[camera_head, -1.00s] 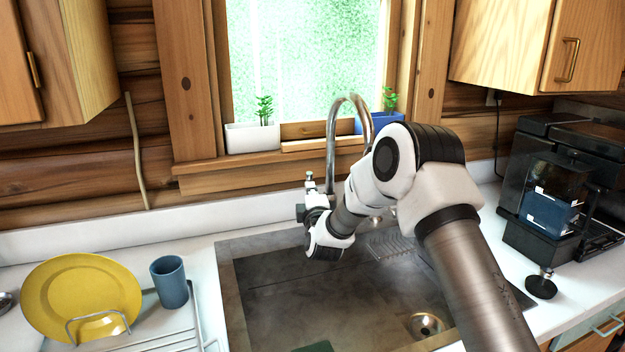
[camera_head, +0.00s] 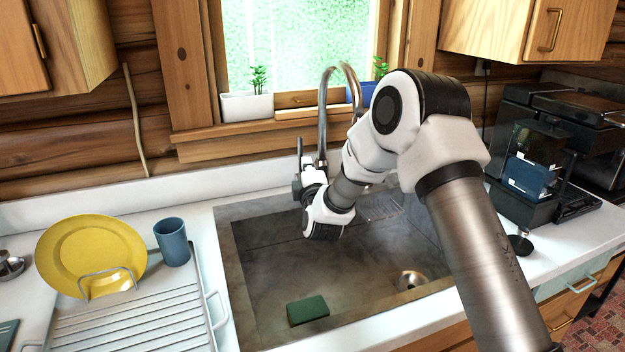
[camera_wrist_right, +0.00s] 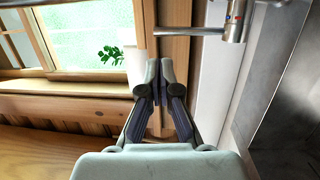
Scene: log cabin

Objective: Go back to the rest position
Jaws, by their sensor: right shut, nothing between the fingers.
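My right arm reaches in from the lower right over the sink (camera_head: 270,268). My right gripper (camera_head: 300,165) is at the back of the sink, just left of the tap (camera_head: 323,115), partly hidden by its own wrist. In the right wrist view, the gripper (camera_wrist_right: 161,75) has its fingers together with nothing between them. A chrome tap part (camera_wrist_right: 236,20) shows beyond the fingers, up and to the right. I cannot tell how close it is. My left gripper is in neither view.
A green sponge (camera_head: 308,309) lies in the sink. A yellow plate (camera_head: 90,250) and blue cup (camera_head: 171,242) stand at the left by a drying rack (camera_head: 140,320). Planters (camera_head: 246,106) line the sill. A coffee machine (camera_head: 535,160) stands at the right.

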